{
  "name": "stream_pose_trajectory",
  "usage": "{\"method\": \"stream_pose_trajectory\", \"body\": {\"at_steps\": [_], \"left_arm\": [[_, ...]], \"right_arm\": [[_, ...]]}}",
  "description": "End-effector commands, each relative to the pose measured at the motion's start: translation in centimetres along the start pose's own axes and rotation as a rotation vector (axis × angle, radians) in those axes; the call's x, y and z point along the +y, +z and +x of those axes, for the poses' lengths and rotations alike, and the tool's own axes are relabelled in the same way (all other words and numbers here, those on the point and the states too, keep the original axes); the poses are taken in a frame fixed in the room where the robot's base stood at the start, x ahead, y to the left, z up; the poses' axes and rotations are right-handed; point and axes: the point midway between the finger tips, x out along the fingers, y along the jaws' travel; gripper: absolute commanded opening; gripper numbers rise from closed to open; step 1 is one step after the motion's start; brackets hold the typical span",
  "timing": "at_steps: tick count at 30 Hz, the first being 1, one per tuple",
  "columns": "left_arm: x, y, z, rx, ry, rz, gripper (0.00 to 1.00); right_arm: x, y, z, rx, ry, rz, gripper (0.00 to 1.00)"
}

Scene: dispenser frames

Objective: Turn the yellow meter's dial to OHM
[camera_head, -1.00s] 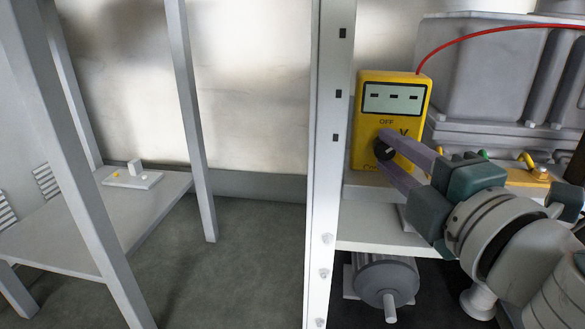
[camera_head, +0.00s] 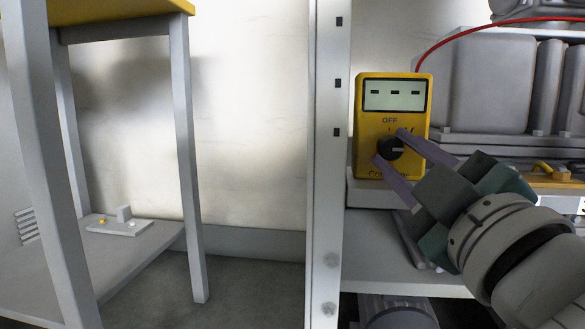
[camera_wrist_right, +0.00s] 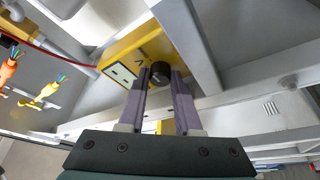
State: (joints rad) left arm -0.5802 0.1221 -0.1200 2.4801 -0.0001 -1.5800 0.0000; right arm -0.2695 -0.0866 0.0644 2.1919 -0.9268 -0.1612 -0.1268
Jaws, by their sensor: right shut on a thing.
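The yellow meter (camera_head: 366,125) stands upright on a grey shelf in the head view. Its screen (camera_head: 394,96) shows three dashes. Its black round dial (camera_head: 389,149) has a white mark that points to the right. "OFF" is printed above the dial, and part of another word shows below it. No OHM label can be read, as the fingers hide part of the face. My right gripper (camera_head: 391,148) is shut on the dial, one purple finger at its upper right and one at its lower left. In the right wrist view the dial (camera_wrist_right: 160,73) sits between the fingertips. My left gripper is not in view.
A white post (camera_head: 328,220) stands just left of the meter. A red cable (camera_head: 470,30) arches from behind the meter to the right. Grey housings (camera_head: 490,85) fill the back right. A grey frame (camera_head: 185,150) with a low shelf stands at the left.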

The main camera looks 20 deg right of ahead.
Motion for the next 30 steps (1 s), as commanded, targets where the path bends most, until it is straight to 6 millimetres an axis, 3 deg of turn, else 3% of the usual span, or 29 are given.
{"method": "stream_pose_trajectory", "body": {"at_steps": [17, 18, 25, 30], "left_arm": [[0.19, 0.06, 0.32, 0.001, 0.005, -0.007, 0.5], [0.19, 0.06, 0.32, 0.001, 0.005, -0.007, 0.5], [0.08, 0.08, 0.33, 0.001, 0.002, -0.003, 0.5], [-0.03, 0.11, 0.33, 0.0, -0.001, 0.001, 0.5]], "right_arm": [[0.03, -0.05, 0.02, 0.001, 0.011, 0.028, 0.0], [0.03, -0.05, 0.02, 0.001, 0.011, 0.028, 0.37], [0.0, -0.04, 0.02, 0.001, 0.011, 0.026, 0.63], [-0.01, -0.03, 0.01, 0.0, 0.011, 0.025, 0.63]]}}
